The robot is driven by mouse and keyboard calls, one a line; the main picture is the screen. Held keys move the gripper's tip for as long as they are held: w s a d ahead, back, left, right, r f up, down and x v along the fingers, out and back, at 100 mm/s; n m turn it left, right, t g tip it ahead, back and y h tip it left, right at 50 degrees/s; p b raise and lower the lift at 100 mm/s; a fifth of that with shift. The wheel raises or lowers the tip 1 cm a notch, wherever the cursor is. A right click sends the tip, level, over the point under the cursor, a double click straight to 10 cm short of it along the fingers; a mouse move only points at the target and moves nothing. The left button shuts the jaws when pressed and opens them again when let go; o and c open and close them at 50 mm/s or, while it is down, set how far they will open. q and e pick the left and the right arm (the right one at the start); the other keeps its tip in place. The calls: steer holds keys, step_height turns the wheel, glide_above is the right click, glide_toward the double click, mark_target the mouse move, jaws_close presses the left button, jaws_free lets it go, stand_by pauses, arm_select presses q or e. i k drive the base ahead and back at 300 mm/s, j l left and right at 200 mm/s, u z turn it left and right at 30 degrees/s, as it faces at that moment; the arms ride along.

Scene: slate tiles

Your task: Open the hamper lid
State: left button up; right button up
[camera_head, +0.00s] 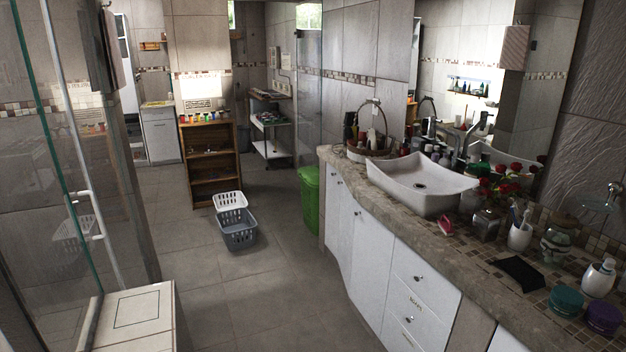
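A grey slatted plastic basket (239,238) stands on the tiled floor left of the counter. It is the thing here most like a hamper. A white slatted piece (229,200) shows at its far side. I cannot tell whether this is a lid or a second basket. A green bin (309,200) stands on the floor against the end of the counter; its top is too small to make out clearly. Neither of my grippers is in view.
A long stone-topped counter (399,231) with white cabinets fills the right side. A glass shower enclosure (85,165) and a tiled ledge (138,308) are at left. A brown shelf (212,165) stands behind the baskets. The middle floor (255,300) is clear.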

mark_target(310, 174)
steer(key=i+u, duration=0.15)
steer(key=i, duration=0.45)
steer(key=i+l+u, duration=0.15)
steer(key=i, duration=0.4)
steer(key=i+l+u, duration=0.1)
steer(key=i+l, duration=0.15)
steer(key=i, duration=0.35)
steer(key=i+u, duration=0.25)
steer(key=i, duration=1.45)
steer(key=i+z, duration=0.1)
steer(key=i, duration=0.45)
steer(key=i+j+z, duration=0.1)
steer(key=i, duration=0.5)
steer(key=i+j+z, duration=0.1)
steer(key=i, duration=0.45)
